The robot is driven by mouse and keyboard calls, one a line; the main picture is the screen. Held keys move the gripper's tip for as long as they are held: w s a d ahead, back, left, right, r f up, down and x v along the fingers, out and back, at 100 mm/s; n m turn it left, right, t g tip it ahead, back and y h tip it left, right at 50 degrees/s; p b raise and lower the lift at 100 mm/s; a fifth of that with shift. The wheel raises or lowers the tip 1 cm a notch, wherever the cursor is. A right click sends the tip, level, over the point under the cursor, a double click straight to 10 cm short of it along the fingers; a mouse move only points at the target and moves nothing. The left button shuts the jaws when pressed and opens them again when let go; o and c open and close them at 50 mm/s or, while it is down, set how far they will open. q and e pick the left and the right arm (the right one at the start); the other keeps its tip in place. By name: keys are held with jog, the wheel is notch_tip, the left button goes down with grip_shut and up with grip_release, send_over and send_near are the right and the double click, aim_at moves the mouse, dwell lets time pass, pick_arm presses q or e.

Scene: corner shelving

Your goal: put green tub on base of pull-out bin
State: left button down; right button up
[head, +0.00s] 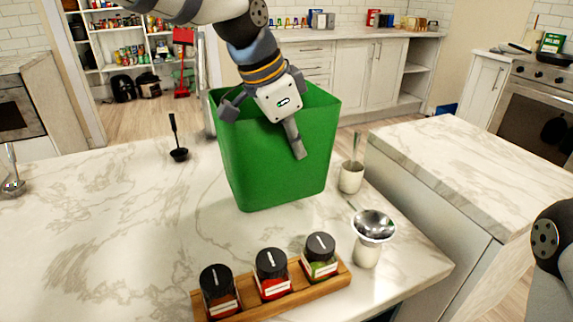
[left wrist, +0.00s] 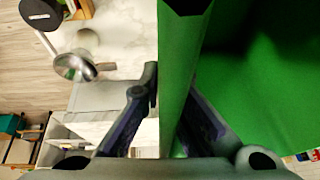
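The green tub (head: 275,165) is a tall, tapered, open-topped bin that appears to stand upright on the marble counter (head: 110,225). My left gripper (head: 264,122) reaches down from above at its rim. One finger lies against the outside of the near wall; the other is partly hidden by the rim. In the left wrist view the tub wall (left wrist: 181,75) runs between both fingers, which look closed against it. No pull-out bin can be made out in either view. My right gripper is out of view; only part of that arm shows at the lower right.
A wooden rack (head: 283,294) with spice jars stands in front of the tub. A white cup (head: 351,177) and a metal funnel on a white holder (head: 372,227) stand right of it. A black ladle (head: 178,152) is at left. A separate counter section (head: 480,165) lies right.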

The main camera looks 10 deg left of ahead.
aim_at(288, 164)
pick_arm(q)
jog(key=f, duration=0.1)
jog(key=a+f, duration=0.1)
jog(key=f, duration=0.1)
jog(key=w+f, duration=0.1)
jog(key=f, duration=0.1)
jog(key=shift+a, duration=0.3)
jog(key=shift+r, duration=0.1)
jog(key=c, duration=1.8)
grip_release()
jog(key=shift+f, duration=0.2)
